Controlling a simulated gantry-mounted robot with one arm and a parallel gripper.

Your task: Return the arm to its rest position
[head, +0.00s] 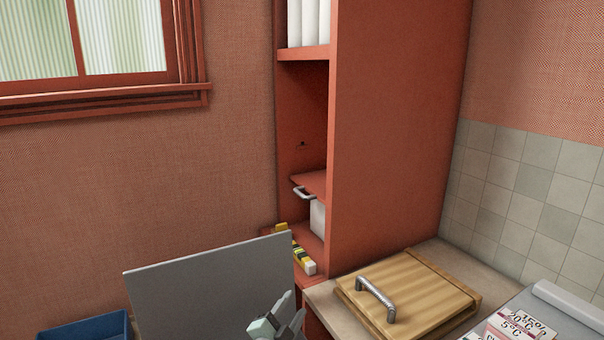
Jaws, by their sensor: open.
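My gripper (278,318) shows at the bottom edge of the head view, partly cut off by the frame. Its jaws are open, and I see nothing held between them. It is in front of the lower right corner of a grey panel (210,292) and left of the worktop. The rest of my arm is out of view. The red shelf unit (395,130) stands behind and above the gripper. White canisters (308,22) stand on its upper shelf, and a white object (317,217) is partly hidden on a lower level.
A wooden board with a metal handle (408,290) lies on the worktop (440,255). Labelled boxes (520,325) are at the lower right. A yellow, black and white row (298,252) sits on the low shelf. A blue bin (85,328) is at the lower left.

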